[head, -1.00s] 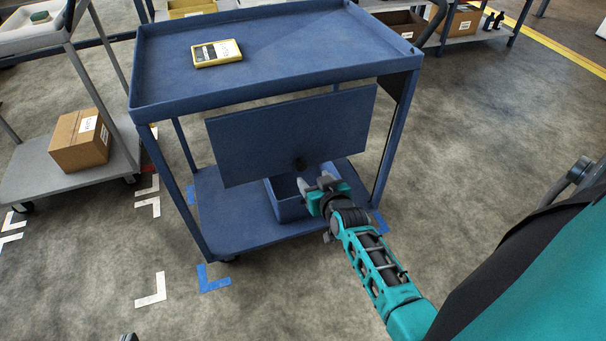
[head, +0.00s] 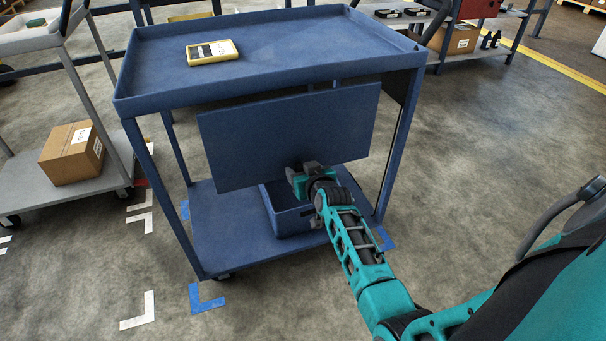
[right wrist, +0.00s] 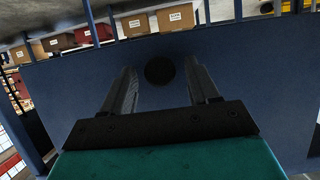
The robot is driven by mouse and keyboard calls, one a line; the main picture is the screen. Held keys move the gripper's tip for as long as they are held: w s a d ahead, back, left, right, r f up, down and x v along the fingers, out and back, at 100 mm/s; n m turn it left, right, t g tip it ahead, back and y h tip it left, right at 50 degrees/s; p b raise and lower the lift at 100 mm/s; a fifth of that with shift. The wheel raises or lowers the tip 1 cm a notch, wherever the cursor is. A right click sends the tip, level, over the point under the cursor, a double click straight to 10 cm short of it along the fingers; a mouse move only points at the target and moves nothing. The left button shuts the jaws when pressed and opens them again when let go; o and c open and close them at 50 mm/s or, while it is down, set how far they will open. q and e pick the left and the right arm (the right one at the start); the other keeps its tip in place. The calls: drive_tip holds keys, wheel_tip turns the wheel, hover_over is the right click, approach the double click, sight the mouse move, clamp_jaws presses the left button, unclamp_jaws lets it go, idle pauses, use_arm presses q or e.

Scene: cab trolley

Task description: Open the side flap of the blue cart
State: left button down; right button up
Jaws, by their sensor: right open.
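The blue cart (head: 135,95) stands ahead of me. Its side flap (head: 270,135), a flat blue panel, hangs below the top tray, tilted, with a gap above its upper edge. My right gripper (head: 303,168) is at the flap's lower middle and hides the knob in the head view. In the right wrist view, the round black knob (right wrist: 160,70) lies between the two open fingers of my right gripper (right wrist: 162,78). I cannot tell whether the fingers touch it. My left gripper is out of view.
A yellow handheld device (head: 212,52) lies on the cart's top. A blue bin (head: 290,222) sits on its lower shelf behind my gripper. A grey trolley with a cardboard box (head: 72,153) stands at the left. The floor (head: 490,130) at the right is clear.

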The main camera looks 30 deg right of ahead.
clamp_jaws()
idle(0.5)
